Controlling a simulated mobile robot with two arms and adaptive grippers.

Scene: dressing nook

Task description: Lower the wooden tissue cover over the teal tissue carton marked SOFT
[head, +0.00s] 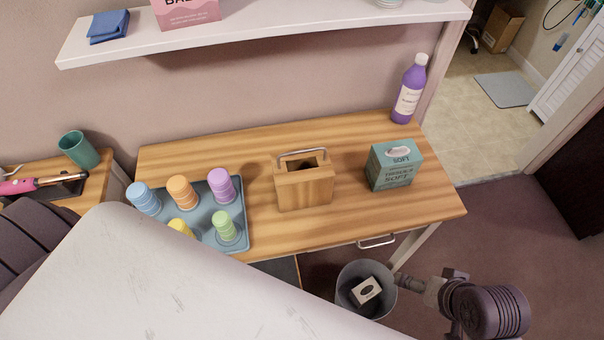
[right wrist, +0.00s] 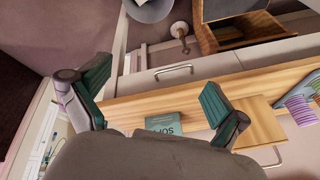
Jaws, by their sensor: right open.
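The wooden tissue cover (head: 304,190) stands upright on the desk, with a metal handle and a dark slot on top. The teal tissue carton marked SOFT (head: 392,172) stands apart from it, to its right, with a pale tissue at its top. In the right wrist view, which is upside down, both show beyond the fingers: the carton (right wrist: 172,123) partly hidden by my gripper's body, the cover (right wrist: 258,122) behind the right finger. My right gripper (right wrist: 157,77) is open and empty, its two teal-padded fingers wide apart. My left gripper is not in view.
A blue-grey tray (head: 243,243) with several coloured cups is left of the cover. A purple bottle (head: 408,92) stands at the back right. A white shelf (head: 270,32) overhangs the back. A bin (head: 347,300) sits below the drawer handle (head: 377,241). Desk between cover and carton is clear.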

